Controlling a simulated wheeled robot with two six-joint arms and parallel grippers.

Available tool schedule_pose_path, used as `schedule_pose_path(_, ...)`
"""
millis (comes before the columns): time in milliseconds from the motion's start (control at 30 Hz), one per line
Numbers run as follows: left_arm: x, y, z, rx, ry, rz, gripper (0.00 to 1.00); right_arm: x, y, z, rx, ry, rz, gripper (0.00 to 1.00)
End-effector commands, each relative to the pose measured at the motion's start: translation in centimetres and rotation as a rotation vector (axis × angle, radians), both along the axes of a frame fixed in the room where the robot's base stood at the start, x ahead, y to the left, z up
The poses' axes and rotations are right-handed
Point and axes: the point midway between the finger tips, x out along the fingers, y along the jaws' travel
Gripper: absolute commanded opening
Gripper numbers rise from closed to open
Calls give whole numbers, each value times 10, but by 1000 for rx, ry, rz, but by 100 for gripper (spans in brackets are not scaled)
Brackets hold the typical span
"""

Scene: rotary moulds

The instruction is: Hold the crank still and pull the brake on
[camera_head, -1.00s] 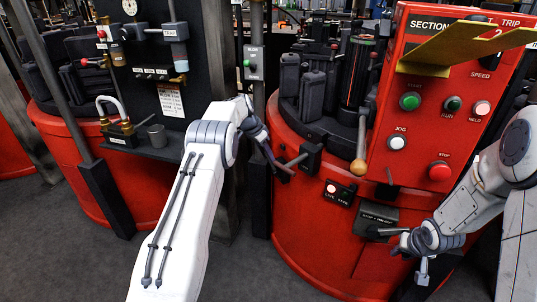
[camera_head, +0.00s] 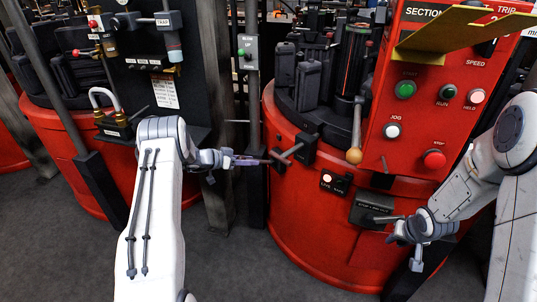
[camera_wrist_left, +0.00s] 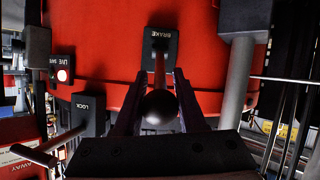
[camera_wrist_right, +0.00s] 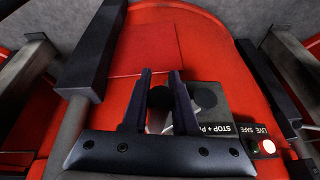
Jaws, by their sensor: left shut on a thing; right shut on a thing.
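My left gripper (camera_wrist_left: 160,105) is shut on the round black knob of the brake lever (camera_wrist_left: 161,109), whose shaft runs to a dark plate marked BRAKE (camera_wrist_left: 160,45) on the red drum. In the head view my left gripper (camera_head: 262,160) is at the drum's left side, and the brake there is mostly hidden. My right gripper (camera_wrist_right: 160,100) is shut on the crank's dark round grip (camera_wrist_right: 161,97), seen nearly end on. In the head view the grey crank (camera_head: 386,218) reaches from my right gripper (camera_head: 396,230) to a dark STOP plate (camera_head: 372,206).
A LOCK block (camera_head: 305,148) with a grey T-handle is close to my left gripper. A LIVE/SAFE lamp plate (camera_head: 335,182) sits between the two grippers. A wooden-knobbed lever (camera_head: 354,155) and the red button panel (camera_head: 430,105) stand above. The grey floor is clear in front.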

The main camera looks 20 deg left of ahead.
Motion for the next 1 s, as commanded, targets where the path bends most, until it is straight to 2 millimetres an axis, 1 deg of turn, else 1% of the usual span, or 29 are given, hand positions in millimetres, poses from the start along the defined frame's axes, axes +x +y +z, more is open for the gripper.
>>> schedule_pose_path(33,-3,1,-9,-26,-22,1,0,0,0,1,0,-1,-1,0)
schedule_pose_path(100,-4,3,-14,-61,-64,0,0,0,0,1,0,-1,-1,0)
schedule_pose_path(367,-6,5,-27,-154,-177,0,0,0,0,1,0,-1,-1,0)
schedule_pose_path(600,-7,7,-32,-194,-228,0,0,0,0,1,0,-1,-1,0)
schedule_pose_path(1000,-8,7,-34,-205,-236,3,0,0,0,0,0,0,-1,0)
